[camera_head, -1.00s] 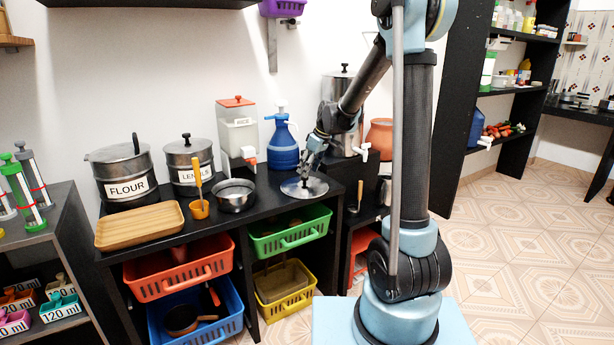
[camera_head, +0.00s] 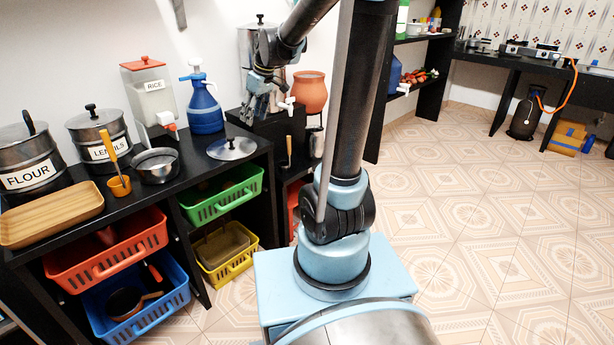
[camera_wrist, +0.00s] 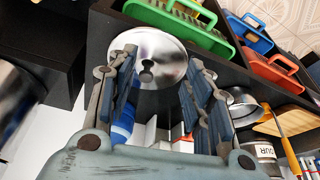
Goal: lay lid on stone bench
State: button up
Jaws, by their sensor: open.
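The round silver lid (camera_head: 232,149) with its small black knob lies flat on the black bench top (camera_head: 215,171), near the bench's right end. My gripper (camera_head: 258,105) is above and to the right of the lid, apart from it, with nothing held. In the wrist view my open fingers (camera_wrist: 159,62) spread on either side of the lid (camera_wrist: 148,45), whose knob shows between them at a distance.
A steel pan (camera_head: 156,166), a blue jug (camera_head: 204,108) and a rice dispenser (camera_head: 148,92) stand left of the lid. A tall steel pot (camera_head: 257,50) and clay pot (camera_head: 310,92) stand behind the gripper. Open floor lies right.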

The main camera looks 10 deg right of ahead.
jog(key=s+d+f+m+h, duration=0.1)
jog(key=s+d+f+m, duration=0.2)
jog(key=s, duration=0.7)
jog(key=s+d+f+m+h, duration=0.1)
jog(key=s+d+f+m, duration=0.2)
jog(key=s+d, duration=0.3)
jog(key=s+d+f+m+h, duration=0.1)
jog(key=s+d+f, duration=0.4)
jog(key=s, duration=0.8)
jog(key=shift+s+d+f+m, duration=0.25)
jog(key=shift+s+f+m, duration=0.1)
jog(key=shift+m, duration=0.55)
jog(key=shift+w+f, duration=0.2)
jog(key=shift+w, duration=0.2)
